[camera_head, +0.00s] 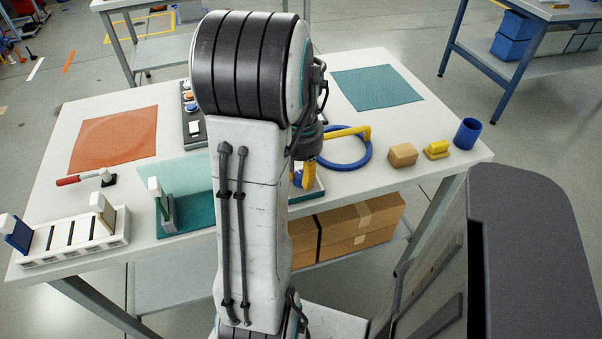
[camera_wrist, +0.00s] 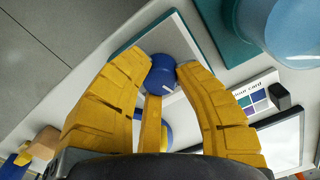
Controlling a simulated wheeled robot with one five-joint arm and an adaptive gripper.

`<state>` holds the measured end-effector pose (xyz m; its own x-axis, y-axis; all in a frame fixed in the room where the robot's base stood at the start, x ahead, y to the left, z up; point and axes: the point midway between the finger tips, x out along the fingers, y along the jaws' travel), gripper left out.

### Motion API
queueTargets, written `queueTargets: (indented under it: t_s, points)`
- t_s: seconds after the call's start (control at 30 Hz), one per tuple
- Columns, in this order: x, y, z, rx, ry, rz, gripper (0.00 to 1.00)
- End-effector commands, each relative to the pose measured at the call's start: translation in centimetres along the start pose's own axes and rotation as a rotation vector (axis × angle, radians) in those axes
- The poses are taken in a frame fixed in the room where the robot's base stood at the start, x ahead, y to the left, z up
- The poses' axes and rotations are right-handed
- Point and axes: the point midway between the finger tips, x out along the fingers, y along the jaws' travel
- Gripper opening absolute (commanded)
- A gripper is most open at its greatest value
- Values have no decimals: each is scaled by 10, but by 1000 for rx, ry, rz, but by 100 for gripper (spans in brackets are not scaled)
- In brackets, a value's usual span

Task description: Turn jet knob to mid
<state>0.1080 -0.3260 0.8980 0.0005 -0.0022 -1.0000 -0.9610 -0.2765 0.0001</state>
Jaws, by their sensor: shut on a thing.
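The jet knob (camera_wrist: 161,73) is a round blue knob with a white pointer mark, seen in the wrist view on a pale panel with a teal edge (camera_wrist: 184,33). My gripper (camera_wrist: 165,68) has its yellow fingertips closed against both sides of the knob. The exact setting of the pointer cannot be read, as no scale shows. In the head view my gripper (camera_head: 304,174) shows only in part behind my arm, low over a teal-edged tray or panel (camera_head: 312,192).
A blue ring with a yellow handle (camera_head: 345,160), a cardboard box (camera_head: 403,155), a yellow block (camera_head: 437,149) and a blue cup (camera_head: 467,133) stand at right. A white slotted rack (camera_head: 75,238) and a red-handled tool (camera_head: 80,178) are at left. A colour card (camera_wrist: 256,96) lies nearby.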

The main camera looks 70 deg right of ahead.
Motion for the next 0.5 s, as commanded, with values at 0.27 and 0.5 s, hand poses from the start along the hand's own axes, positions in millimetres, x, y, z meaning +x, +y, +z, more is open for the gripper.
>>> queueTargets:
  t_s: [0.27, 0.5]
  points:
    - [2, 0, 2, 181, -8, 0, 0]
    - [2, 0, 2, 269, -9, 0, 0]
